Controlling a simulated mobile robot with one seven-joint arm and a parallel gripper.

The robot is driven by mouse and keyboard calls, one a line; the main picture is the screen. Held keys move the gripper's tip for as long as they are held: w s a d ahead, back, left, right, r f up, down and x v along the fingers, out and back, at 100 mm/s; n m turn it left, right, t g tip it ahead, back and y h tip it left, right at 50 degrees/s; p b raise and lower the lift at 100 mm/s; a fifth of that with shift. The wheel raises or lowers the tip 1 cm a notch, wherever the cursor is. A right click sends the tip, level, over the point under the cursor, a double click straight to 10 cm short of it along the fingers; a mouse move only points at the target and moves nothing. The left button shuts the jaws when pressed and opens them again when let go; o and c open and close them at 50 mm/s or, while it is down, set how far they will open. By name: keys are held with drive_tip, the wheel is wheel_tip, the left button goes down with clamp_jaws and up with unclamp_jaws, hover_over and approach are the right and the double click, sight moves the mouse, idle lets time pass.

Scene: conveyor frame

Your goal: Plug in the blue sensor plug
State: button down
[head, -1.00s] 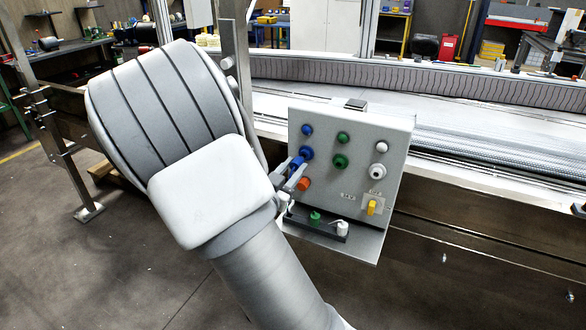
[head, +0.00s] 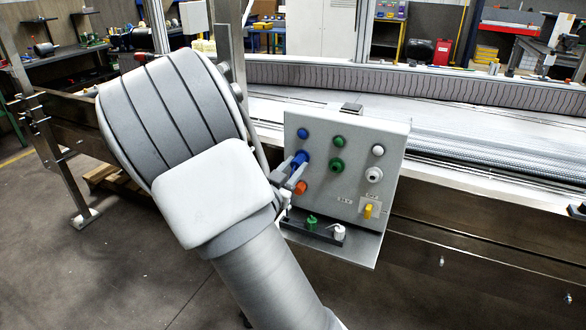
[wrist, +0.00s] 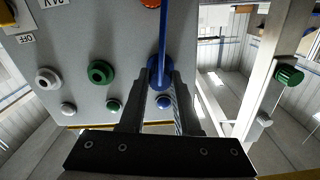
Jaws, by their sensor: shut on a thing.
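The blue sensor plug (head: 297,161) is between the fingers of my gripper (head: 291,174), at the blue socket in the left column of the grey panel (head: 347,192). My gripper is shut on the plug. In the wrist view the fingers (wrist: 158,84) point at the panel, and the blue ring (wrist: 153,71) shows between their tips. A blue cable (wrist: 163,30) runs from there to the top of that view. The plug meets or nearly meets the socket; I cannot tell how deep it sits.
Green (head: 337,165) and white (head: 373,174) sockets sit to the right, an orange one (head: 300,188) just below. A yellow switch (head: 368,210) is lower right. Green (head: 311,222) and white (head: 338,232) plugs stand in a dark rack below. The conveyor (head: 450,125) runs behind.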

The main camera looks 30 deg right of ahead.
drive_tip(key=c, duration=0.5)
unclamp_jaws()
drive_tip(key=shift+c, duration=0.2)
drive_tip(key=p+v, duration=0.1)
drive_tip(key=v, duration=1.6)
drive_tip(key=shift+p, duration=0.35)
drive_tip(key=shift+s+a, duration=0.1)
drive_tip(key=shift+a, duration=0.05)
